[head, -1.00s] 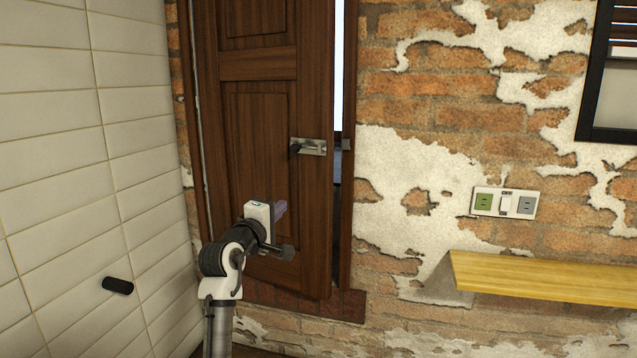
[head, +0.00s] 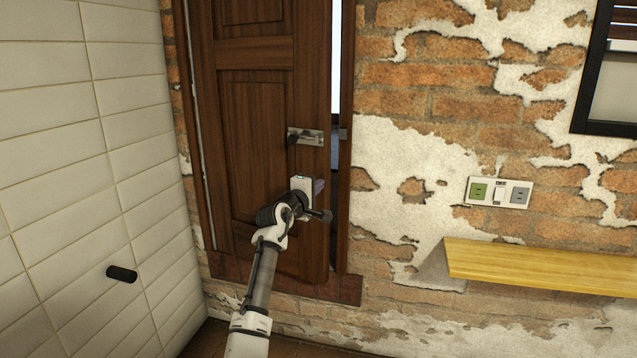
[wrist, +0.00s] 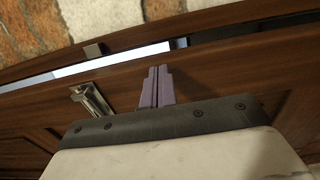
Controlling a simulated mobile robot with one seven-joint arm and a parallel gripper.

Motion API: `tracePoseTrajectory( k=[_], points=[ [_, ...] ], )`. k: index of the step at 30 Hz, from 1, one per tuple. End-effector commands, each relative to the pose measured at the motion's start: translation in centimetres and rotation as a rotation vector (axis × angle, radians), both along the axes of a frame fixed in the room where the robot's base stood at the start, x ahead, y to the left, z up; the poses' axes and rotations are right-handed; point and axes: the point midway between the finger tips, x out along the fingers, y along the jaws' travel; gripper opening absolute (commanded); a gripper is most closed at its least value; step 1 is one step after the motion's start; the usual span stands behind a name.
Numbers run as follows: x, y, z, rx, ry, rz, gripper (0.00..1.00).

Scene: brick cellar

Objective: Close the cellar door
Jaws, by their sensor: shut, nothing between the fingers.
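The brown wooden cellar door (head: 245,130) stands slightly ajar, with a narrow bright gap along its right edge. Its metal latch (head: 305,137) is near that edge, and it also shows in the wrist view (wrist: 92,100). My gripper (head: 319,187) is in front of the door near its free edge, below the latch. In the wrist view my gripper's purple fingers (wrist: 156,85) are shut together with nothing between them. They point at the door's edge beside the gap; I cannot tell whether they touch the door.
The door frame (head: 350,150) is set in a brick and plaster wall. A white tiled wall (head: 90,150) with a black peg (head: 121,273) stands close on the left. A yellow wooden shelf (head: 540,266) and a socket panel (head: 499,192) are on the right.

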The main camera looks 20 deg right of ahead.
Motion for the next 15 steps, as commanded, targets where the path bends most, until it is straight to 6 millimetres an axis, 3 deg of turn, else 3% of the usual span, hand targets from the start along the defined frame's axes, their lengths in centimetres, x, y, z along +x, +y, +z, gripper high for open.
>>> tracePoseTrajectory(
  k=[15],
  points=[
    [0.69,-0.61,-0.03,0.000,0.000,0.002,0.00]
  ],
)
